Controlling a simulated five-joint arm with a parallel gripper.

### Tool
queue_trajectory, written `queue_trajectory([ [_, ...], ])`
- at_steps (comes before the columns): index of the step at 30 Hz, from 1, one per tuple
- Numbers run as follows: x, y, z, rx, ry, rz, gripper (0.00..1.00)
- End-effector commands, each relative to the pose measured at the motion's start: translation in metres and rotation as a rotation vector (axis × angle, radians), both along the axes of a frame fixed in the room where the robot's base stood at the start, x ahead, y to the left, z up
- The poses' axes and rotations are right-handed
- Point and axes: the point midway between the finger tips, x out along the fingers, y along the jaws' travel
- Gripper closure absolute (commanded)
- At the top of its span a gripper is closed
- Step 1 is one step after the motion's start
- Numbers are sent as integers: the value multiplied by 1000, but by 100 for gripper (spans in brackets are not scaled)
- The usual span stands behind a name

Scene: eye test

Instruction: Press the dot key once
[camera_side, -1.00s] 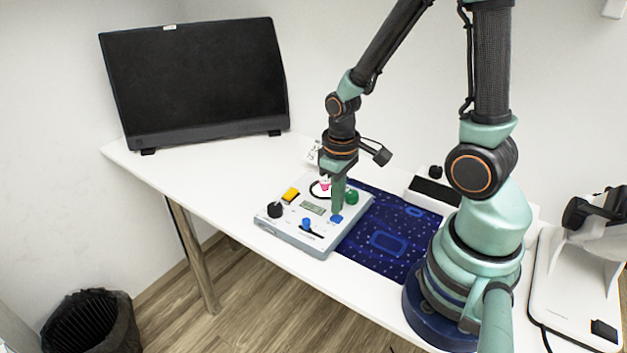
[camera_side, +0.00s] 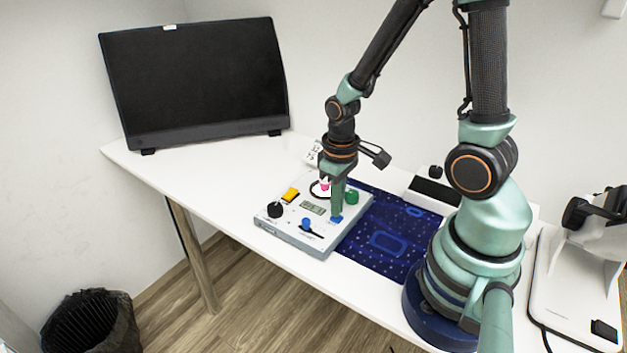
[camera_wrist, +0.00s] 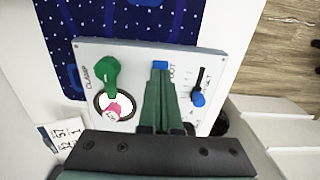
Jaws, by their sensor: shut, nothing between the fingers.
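The dot key (camera_side: 337,219) is a small blue key on the right part of a pale grey control panel (camera_side: 287,232). In the wrist view the blue key (camera_wrist: 160,65), beside lettering that looks like DOT, shows just beyond my fingertips. My gripper (camera_side: 337,214) is shut and empty, pointing down with its tips at the key. The tips (camera_wrist: 160,74) cover part of the key, so I cannot tell whether they touch it or whether it is pressed down.
The panel also carries a green clamp lever (camera_side: 351,196), a blue slider knob (camera_side: 306,224), a yellow button (camera_side: 291,194), a black knob (camera_side: 275,209), a small display (camera_side: 313,208) and a pink piece (camera_wrist: 119,107). A dark blue mat (camera_side: 385,240) lies to its right. A monitor (camera_side: 195,80) stands behind.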

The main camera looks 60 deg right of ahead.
Motion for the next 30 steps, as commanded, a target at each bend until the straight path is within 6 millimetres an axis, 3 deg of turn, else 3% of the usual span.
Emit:
queue_trajectory([
  [30,0,0,-12,0,-1,0,100],
])
